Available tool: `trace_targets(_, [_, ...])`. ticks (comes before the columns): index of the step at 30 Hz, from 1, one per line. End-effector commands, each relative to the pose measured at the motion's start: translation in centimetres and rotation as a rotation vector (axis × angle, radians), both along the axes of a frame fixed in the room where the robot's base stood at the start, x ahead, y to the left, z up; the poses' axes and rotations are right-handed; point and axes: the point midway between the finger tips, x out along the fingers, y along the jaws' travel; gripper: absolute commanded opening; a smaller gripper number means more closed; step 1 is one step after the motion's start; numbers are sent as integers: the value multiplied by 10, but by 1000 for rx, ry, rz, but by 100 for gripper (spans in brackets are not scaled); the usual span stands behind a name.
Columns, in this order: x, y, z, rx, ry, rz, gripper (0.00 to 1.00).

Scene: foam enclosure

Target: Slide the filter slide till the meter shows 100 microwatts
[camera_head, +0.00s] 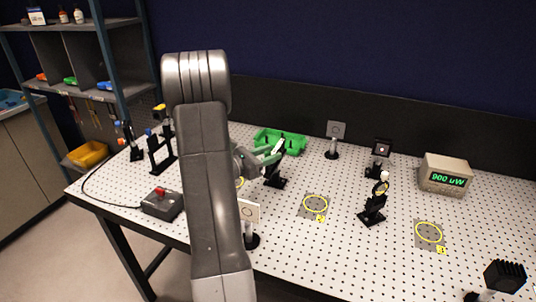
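The meter (445,175) is a beige box at the right back of the table, and its green display reads 900 uW. My gripper (277,152) has pale green fingers and is at the upper part of a black post-mounted holder (275,180), left of the table's middle. This holder may carry the filter slide; the fingers and my arm cover much of it, and I cannot make out the slide itself. Whether the fingers touch or grip anything is too small to tell.
A green bin (293,136) stands behind my gripper. Black optic mounts stand nearby, one with a round lens (381,187). A white card (249,211) stands in front, beside my arm. A control box with a red button (162,202) is at left. Yellow rings (316,204) mark bare spots.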

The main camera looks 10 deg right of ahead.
Motion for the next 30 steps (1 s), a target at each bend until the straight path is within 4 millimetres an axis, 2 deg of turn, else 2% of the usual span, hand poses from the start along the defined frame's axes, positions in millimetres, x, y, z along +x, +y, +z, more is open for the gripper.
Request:
trace_targets(1, [0, 0, 0, 0, 0, 0, 33])
trace_targets(6, [0, 0, 0, 0, 0, 0, 0])
trace_targets(14, [-4, 4, -1, 0, 0, 1, 0])
trace_targets(22, [-30, 21, -1, 0, 0, 1, 0])
trace_targets(29, [-30, 21, 0, 0, 0, 0, 0])
trace_targets(30, [-30, 20, 0, 0, 0, 0, 23])
